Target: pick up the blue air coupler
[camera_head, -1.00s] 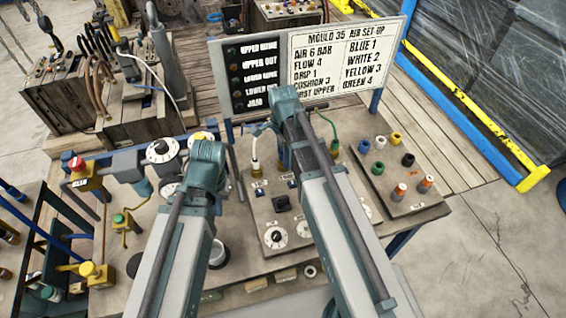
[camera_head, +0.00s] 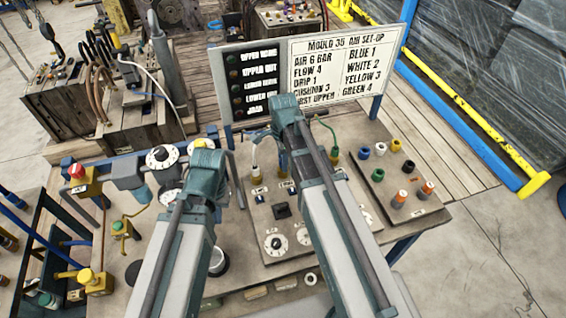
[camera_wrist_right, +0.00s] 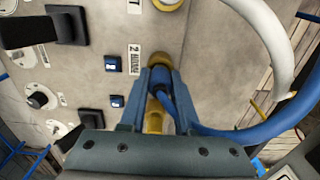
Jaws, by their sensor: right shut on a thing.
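In the right wrist view, my right gripper (camera_wrist_right: 160,76) is shut on the blue air coupler (camera_wrist_right: 168,84), a small blue piece between its two fingers. A blue hose (camera_wrist_right: 235,133) bends away from it to the right. Yellow-brass metal (camera_wrist_right: 154,115) shows between the fingers, close against the coupler. I cannot tell whether the coupler is still seated on a port. In the head view my right arm hides its gripper and the coupler. My left arm reaches over the bench's left half, but its gripper is hidden.
The sloped panel has dials (camera_head: 276,244) and a white hose (camera_wrist_right: 277,45) curving near the right gripper. A tray (camera_head: 412,215) of coloured caps lies right of it. The set-up board (camera_head: 343,60) stands behind. Yellow-and-red valve gear (camera_head: 80,180) stands at left.

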